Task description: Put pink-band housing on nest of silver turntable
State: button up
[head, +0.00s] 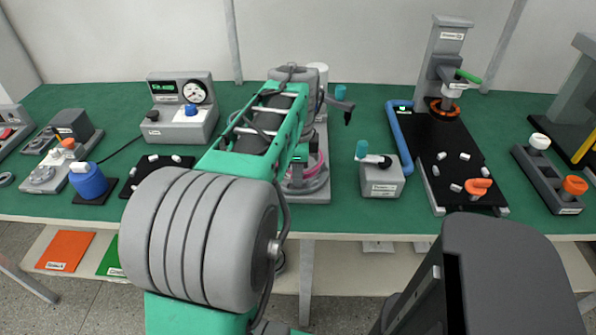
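A round silver turntable (318,187) stands on a grey base plate (318,199) at the middle of the bench, largely hidden behind my arm. A pink band (318,163) shows at its upper right side, beside my arm. It seems to sit on or just above the turntable, but I cannot tell whether it belongs to a housing or rests in the nest. The nest is hidden.
A grey box with a teal-capped part (383,188) stands right of the turntable. Farther right are a black-plated press station (460,165) and a dark rack with white and orange caps (550,180). A gauge box (180,108) and blue cylinder (88,182) stand left.

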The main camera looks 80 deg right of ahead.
jog(key=shift+o, duration=0.8)
jog(key=shift+r, duration=0.1)
notch_tip(320, 180, up, 12)
jog(key=a+p, duration=0.1)
jog(key=p, duration=0.1)
jog(key=w+a+f+n+t, duration=0.1)
jog(key=w+a+f+n, duration=0.2)
jog(key=w+a+n, duration=0.65)
jog(key=w+a+f+n, duration=0.4)
jog(key=w+a+n, duration=0.3)
jog(key=w, duration=0.6)
jog(key=a+f+n, duration=0.4)
jog(key=a+n, duration=0.4)
jog(key=a, duration=0.4)
jog(key=a+f+n+y, duration=0.1)
jog(key=a+f+n, duration=0.4)
jog(key=a+n, duration=0.4)
jog(key=a, duration=0.3)
jog(key=shift+w+a+f+t, duration=0.2)
jog(key=shift+w+t, duration=0.1)
jog(key=shift+t, duration=0.1)
